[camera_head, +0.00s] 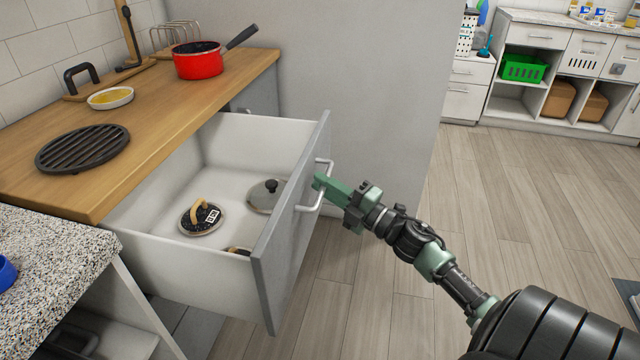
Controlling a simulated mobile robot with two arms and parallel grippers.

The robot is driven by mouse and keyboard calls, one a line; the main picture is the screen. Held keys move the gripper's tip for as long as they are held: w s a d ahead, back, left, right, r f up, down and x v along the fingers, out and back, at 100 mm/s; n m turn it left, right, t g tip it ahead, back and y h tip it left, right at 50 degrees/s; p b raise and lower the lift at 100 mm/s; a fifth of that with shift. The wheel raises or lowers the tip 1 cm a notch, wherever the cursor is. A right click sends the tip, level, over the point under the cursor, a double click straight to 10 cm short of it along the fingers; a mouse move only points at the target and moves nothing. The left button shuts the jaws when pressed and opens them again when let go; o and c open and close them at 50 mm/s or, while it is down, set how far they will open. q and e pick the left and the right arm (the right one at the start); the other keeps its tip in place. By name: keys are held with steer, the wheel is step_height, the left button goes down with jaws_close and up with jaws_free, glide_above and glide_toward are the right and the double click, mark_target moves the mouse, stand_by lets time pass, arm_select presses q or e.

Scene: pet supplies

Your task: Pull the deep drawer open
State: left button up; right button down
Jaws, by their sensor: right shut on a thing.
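The deep drawer (288,232) stands pulled out from under the wooden counter, with its white inside showing. Its grey front carries a pale bar handle (313,197). My right gripper (322,183) is shut on the handle, reaching in from the right. Inside the drawer lie a pot lid with a dark knob (264,196) and a dark speckled lid with a wooden handle (200,218). Another small item by the front wall is mostly hidden. My left gripper is not in view.
On the wooden counter (150,130) stand a red pan (198,62), a small dish (110,98) and a black round grate (83,149). A speckled worktop (50,270) is at the lower left. The wooden floor (480,200) to the right is clear.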

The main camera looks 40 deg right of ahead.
steer(key=c, duration=1.6)
jaws_free()
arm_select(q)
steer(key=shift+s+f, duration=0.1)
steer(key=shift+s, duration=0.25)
arm_select(e)
steer(key=shift+o, duration=0.7)
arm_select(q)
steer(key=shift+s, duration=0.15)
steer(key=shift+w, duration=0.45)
arm_select(e)
steer(key=v, duration=0.7)
steer(key=shift+s, duration=0.4)
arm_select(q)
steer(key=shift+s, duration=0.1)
arm_select(e)
steer(key=shift+d+f, duration=0.1)
